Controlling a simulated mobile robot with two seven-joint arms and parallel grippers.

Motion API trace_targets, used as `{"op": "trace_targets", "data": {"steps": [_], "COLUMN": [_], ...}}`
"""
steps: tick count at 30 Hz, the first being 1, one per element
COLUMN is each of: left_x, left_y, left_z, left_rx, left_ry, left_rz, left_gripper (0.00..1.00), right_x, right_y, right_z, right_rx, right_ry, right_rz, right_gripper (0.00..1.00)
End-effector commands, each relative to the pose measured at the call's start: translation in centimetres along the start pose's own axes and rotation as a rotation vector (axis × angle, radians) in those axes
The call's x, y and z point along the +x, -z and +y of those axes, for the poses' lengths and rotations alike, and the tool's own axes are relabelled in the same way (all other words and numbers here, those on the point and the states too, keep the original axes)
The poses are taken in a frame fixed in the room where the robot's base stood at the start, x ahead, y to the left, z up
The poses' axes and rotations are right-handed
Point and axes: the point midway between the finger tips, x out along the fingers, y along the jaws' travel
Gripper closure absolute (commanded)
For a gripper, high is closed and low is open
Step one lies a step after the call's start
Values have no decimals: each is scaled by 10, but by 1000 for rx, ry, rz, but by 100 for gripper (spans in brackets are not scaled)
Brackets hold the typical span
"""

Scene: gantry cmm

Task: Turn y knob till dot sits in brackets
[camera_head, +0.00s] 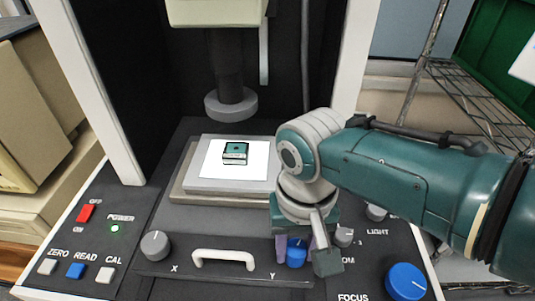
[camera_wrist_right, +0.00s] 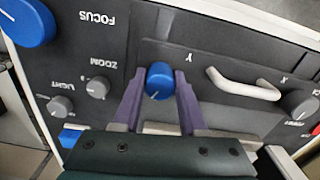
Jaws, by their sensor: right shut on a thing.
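The blue Y knob (camera_head: 296,256) is on the sloped dark front panel, right of the white handle, and its Y label is to its left. My right gripper (camera_head: 296,246) reaches down to it, with its purple fingers on either side, shut on the knob. The right wrist view shows the blue Y knob (camera_wrist_right: 160,82) between the fingertips, with a pale pointer line on its face. No dot within brackets can be made out in either view. My left gripper is not in view.
A small teal part (camera_head: 235,149) sits on the white stage plate (camera_head: 212,168) under the round lens (camera_head: 231,104). The grey X knob (camera_head: 155,245), white handle (camera_head: 223,257) and large blue FOCUS knob (camera_head: 406,281) are nearby. Small grey ZOOM (camera_wrist_right: 98,88) and LIGHT (camera_wrist_right: 60,106) knobs sit close beside the gripper.

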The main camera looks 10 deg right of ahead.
Motion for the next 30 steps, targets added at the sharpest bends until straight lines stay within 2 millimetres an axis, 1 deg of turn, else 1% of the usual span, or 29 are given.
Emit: {"op": "trace_targets", "data": {"steps": [8,9,17,25,28,30], "left_x": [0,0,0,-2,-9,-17], "left_y": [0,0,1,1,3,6], "left_z": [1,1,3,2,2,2], "left_rx": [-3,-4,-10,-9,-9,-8], "left_ry": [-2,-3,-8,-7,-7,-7], "left_rz": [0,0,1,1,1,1], "left_gripper": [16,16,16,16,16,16], "right_x": [0,0,0,-3,-14,-28], "right_y": [1,1,1,0,1,1], "right_z": [0,0,0,0,0,0], "right_rx": [0,0,-1,-1,-1,-1], "right_ry": [1,1,0,0,2,2], "right_rz": [2,2,2,2,3,5], "right_gripper": [100,57,28,28,28,28]}}
